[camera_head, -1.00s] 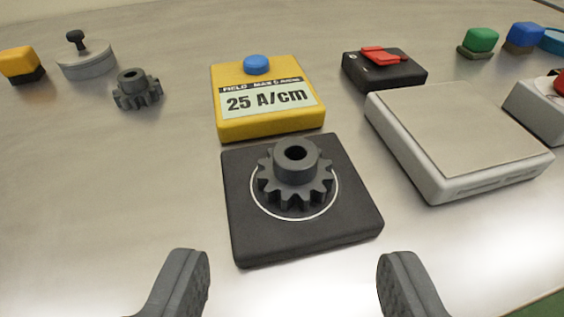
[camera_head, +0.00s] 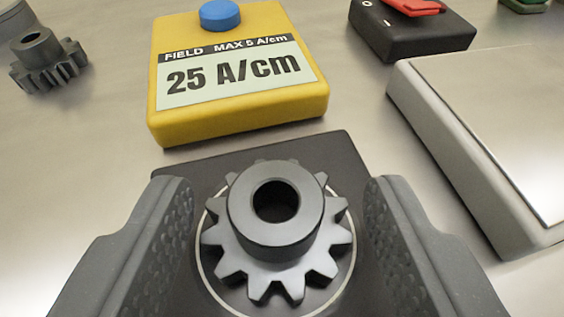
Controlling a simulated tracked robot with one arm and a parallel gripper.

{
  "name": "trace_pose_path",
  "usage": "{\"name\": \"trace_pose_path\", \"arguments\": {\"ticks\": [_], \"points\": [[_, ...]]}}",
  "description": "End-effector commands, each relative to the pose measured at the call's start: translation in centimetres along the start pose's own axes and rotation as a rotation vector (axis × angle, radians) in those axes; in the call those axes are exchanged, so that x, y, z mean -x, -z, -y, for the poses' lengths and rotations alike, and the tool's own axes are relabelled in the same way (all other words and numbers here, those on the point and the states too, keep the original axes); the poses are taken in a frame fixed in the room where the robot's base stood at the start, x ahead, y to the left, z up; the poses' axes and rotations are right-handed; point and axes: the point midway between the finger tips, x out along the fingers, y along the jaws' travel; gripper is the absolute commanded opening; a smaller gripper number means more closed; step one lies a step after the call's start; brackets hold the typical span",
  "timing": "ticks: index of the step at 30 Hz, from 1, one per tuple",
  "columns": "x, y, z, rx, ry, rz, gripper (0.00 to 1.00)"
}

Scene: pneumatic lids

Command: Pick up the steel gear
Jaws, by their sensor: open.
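A dark grey steel-looking gear (camera_head: 278,240) with a raised hub and centre bore lies flat on a black square pad (camera_head: 185,173), inside a white ring. My gripper (camera_head: 278,215) is open, with one finger on each side of this gear and a gap on both sides. A second, similar dark gear (camera_head: 47,62) lies on the metal table at the upper left, away from my gripper. I cannot tell by look which of the two is steel. The near part of the pad is hidden by my fingers and the frame edge.
A yellow field meter (camera_head: 235,75) reading 25 A/cm, with a blue button (camera_head: 220,15), stands just behind the pad. A black switch box (camera_head: 415,32) with a red rocker is at the upper right. A light grey flat-topped box (camera_head: 490,130) stands close on the right.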

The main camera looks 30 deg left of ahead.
Motion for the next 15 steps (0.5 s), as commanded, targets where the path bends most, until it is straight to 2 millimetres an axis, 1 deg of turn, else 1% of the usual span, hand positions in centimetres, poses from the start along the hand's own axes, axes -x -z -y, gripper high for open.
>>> {"name": "trace_pose_path", "arguments": {"ticks": [1,3,8,9,11,12,13,14,15], "points": [[-0.43,-0.15,0.02,0.0,0.0,0.001,0.52],[-0.65,-0.14,0.03,0.0,0.0,0.002,0.52],[-0.63,-0.03,0.05,0.0,0.001,0.001,0.52],[-0.62,-0.02,0.05,0.0,0.001,0.001,0.49],[-0.62,-0.01,0.06,0.0,0.001,0.001,0.32],[-0.62,-0.01,0.06,0.0,0.001,0.001,0.21],[-0.62,-0.01,0.06,0.0,0.001,0.0,0.17],[-0.61,0.0,0.06,0.0,0.001,0.0,0.17],[-0.61,0.02,0.06,0.0,0.001,0.0,0.13]]}}
